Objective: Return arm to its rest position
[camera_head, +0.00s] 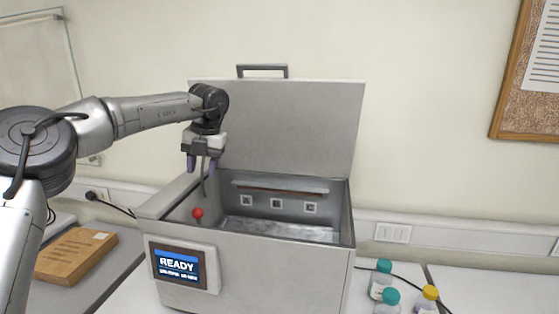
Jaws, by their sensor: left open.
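My left arm comes in from the left, and its left gripper (201,166) points down above the left part of an open metal box (275,262). The gripper is open, with its two purple-grey fingertips apart. I see nothing held between them. A thin dark rod or cable hangs just below the fingers. The box lid (290,125) stands raised at the back, partly behind the gripper. A red ball-shaped knob (197,213) shows inside the box, below the gripper. The front display (178,267) reads READY. My right gripper is not in view.
Bottles with teal caps (383,266) and a yellow-capped bottle (430,293) stand right of the box. A wooden board or box (75,256) lies on the left counter. A dark cable (420,284) runs along the right counter. A cork board (530,95) hangs on the wall.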

